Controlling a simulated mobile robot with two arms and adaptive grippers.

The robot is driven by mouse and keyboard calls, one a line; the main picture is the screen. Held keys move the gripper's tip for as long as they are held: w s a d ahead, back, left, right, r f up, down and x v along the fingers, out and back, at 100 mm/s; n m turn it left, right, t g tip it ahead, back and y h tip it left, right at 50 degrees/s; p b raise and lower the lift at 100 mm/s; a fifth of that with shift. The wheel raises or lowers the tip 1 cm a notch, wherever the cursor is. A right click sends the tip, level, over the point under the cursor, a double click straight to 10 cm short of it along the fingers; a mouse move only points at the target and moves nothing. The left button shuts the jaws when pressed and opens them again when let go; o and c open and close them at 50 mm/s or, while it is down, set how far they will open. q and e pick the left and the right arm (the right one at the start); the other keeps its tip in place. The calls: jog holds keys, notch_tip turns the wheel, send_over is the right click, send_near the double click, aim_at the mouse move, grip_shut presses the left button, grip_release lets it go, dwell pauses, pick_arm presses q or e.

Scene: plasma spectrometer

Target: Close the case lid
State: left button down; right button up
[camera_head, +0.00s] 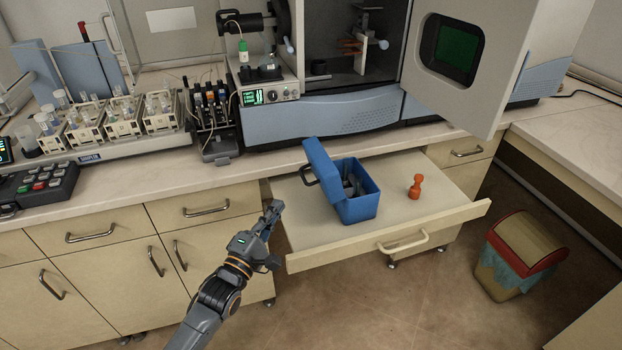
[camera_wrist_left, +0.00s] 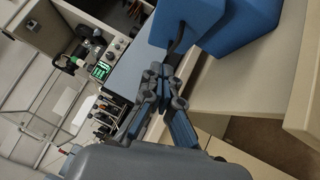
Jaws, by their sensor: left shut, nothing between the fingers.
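A blue case (camera_head: 357,205) sits in the open drawer, with dark contents showing inside. Its blue lid (camera_head: 322,168) stands raised on the left side, tilted, with a dark handle (camera_head: 309,178) on its outer face. My left gripper (camera_head: 275,207) is shut and empty, left of the case near the drawer's left edge, apart from the lid in the head view. In the left wrist view, the shut fingers (camera_wrist_left: 165,72) point toward the lid (camera_wrist_left: 185,22) and its dark handle; the case body (camera_wrist_left: 245,28) is to the right. My right gripper is not in view.
The open drawer (camera_head: 420,234) has free room around the case. An orange-red piece (camera_head: 415,186) stands right of the case. The worktop edge and spectrometer (camera_head: 340,115) are behind. A bin (camera_head: 515,258) stands on the floor at right.

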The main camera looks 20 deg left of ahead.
pick_arm(q)
jog(key=p, duration=0.1)
send_near(314, 167)
jog(key=w+a, duration=0.2)
jog(key=w, duration=0.1)
jog(key=shift+w+d+r+p, duration=0.2)
jog(key=shift+w+d+p, duration=0.1)
jog(key=shift+w+d, duration=0.25)
jog(key=shift+w+d+r+p, duration=0.2)
jog(key=shift+w+d+p, duration=0.05)
jog(key=shift+w+d, duration=0.35)
jog(key=shift+w+d+r, duration=0.1)
jog(key=shift+w+d, duration=0.05)
jog(key=shift+d, duration=0.25)
